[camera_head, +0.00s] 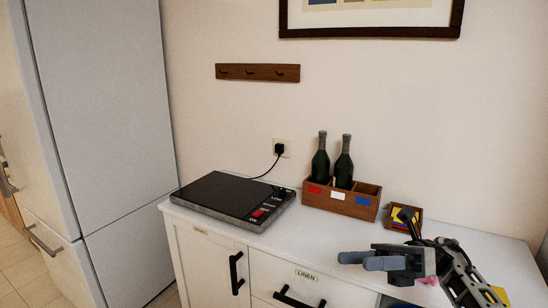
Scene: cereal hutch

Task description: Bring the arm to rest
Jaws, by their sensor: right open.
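My right gripper (354,259) is in the head view at the lower right, with its arm coming in from the right edge. Its blue-grey fingers point left over the front part of the white hutch top (300,235). The gripper is open, and nothing shows between its fingers. It is seen nearly side-on, so the gap between the fingers is hard to make out. My left gripper is not in view.
A black hot plate (222,195) sits on the left of the top. A wooden crate (318,200) with two dark bottles (320,160) stands behind. A small wooden box (392,217) is partly behind my gripper. Drawer handles (297,300) jut from the front.

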